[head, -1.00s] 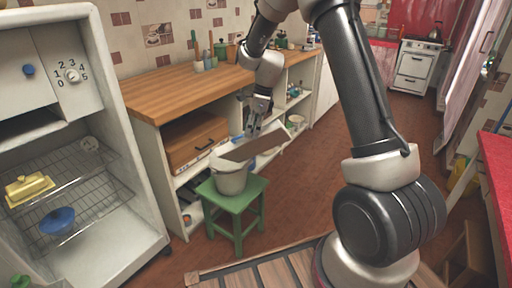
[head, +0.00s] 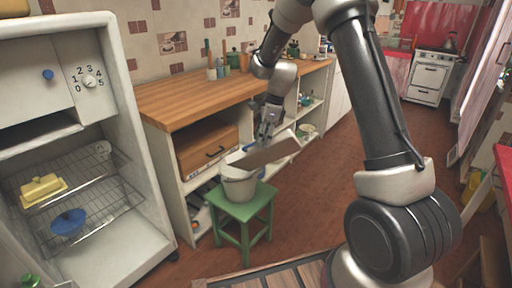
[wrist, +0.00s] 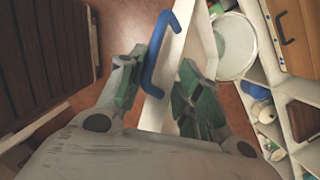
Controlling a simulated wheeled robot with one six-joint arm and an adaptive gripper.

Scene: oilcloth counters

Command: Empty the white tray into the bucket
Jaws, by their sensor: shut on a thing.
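The white tray (head: 285,143) hangs tilted over and beside the white bucket (head: 240,187), its lower left end above the bucket's rim. My gripper (head: 267,135) is shut on the tray at its blue handle; in the wrist view the handle (wrist: 157,55) lies between my fingers (wrist: 160,92). The tray's white wall (wrist: 172,60) runs beyond it in that view. The bucket (wrist: 238,45) shows at upper right there, partly behind the tray. The bucket stands upright on a green stool (head: 238,205). The tray's contents and most of the bucket's inside are hidden.
A wooden counter (head: 190,93) with open shelves and a brown box (head: 207,150) stands behind the bucket. An open white cabinet with wire racks (head: 75,180) is at the left. A stove (head: 428,75) is far back. Brown floor (head: 330,180) is clear to the right.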

